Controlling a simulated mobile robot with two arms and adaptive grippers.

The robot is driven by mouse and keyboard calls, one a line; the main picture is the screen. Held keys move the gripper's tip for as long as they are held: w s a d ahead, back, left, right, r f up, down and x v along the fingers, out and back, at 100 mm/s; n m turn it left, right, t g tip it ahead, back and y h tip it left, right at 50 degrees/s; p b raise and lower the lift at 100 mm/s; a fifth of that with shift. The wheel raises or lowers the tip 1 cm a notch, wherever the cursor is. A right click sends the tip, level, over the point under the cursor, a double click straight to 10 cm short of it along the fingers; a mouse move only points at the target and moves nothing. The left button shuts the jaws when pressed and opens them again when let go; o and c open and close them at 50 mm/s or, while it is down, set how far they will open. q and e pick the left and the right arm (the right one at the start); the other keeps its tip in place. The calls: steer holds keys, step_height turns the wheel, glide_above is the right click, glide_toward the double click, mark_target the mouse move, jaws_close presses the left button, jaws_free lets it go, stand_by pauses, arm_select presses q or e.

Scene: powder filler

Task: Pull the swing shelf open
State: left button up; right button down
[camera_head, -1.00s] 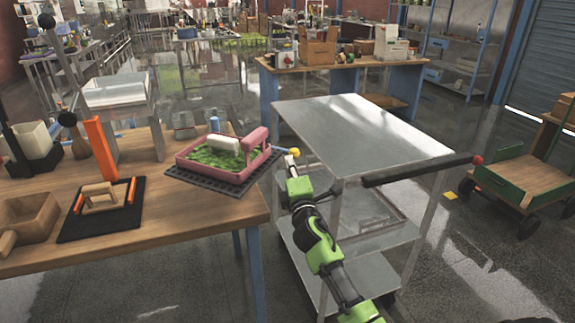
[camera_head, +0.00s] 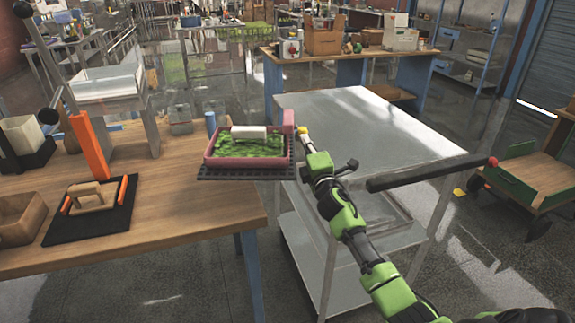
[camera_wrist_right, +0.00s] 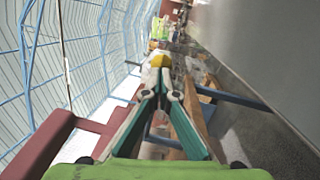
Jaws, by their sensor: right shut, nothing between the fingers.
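The swing shelf (camera_head: 247,173) is a dark perforated plate at the right edge of the wooden bench, reaching past that edge. It carries a pink tray (camera_head: 208,158) with green contents, a white roll and a pink upright block (camera_head: 288,121). My right gripper (camera_head: 303,138) is shut and empty, just right of the tray; whether it touches the tray or block I cannot tell. In the right wrist view the shut fingers (camera_wrist_right: 160,78) end near a yellow tip, and a dark pink bar (camera_wrist_right: 40,145) lies to the left. My left gripper is out of view.
The wooden bench (camera_head: 180,215) at left holds a black mat (camera_head: 88,228) with a wooden block and an orange post (camera_head: 90,150). A metal cart (camera_head: 370,130) with a black handle (camera_head: 430,173) stands at right, behind and beside my right arm.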

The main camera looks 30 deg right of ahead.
steer(key=shift+d+r, duration=0.1)
steer(key=shift+r, duration=0.25)
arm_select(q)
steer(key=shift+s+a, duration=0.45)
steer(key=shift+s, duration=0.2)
arm_select(e)
step_height(320, 180, up, 9)
steer(key=shift+r, duration=0.2)
steer(key=shift+s+a, duration=0.1)
steer(key=shift+a, duration=0.1)
